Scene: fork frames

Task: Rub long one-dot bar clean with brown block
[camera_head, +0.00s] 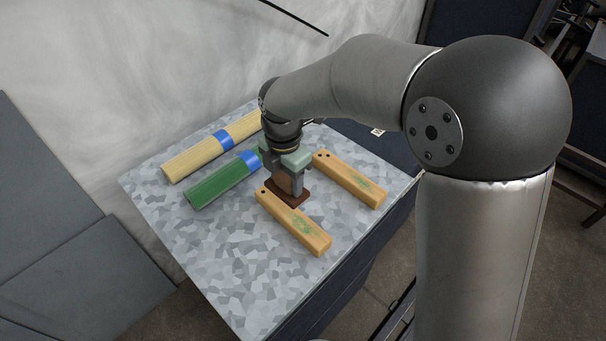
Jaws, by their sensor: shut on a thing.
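My gripper (287,178) points down and is shut on the brown block (292,197), which has a flat reddish-brown base. The block is by the far end of a wooden bar (294,224). I cannot tell whether it touches that bar. This bar has a dark dot at its far end and a green smudge toward its near end. A second wooden bar (347,178) lies to the right of the gripper, also with a dark mark at its far end and a green smudge.
A ribbed green bar (216,187) and a ribbed yellow bar (196,158), each with a blue band, lie on the left, partly hidden by my arm. The grey patterned tabletop (245,286) is clear at the front. A pale wall stands behind.

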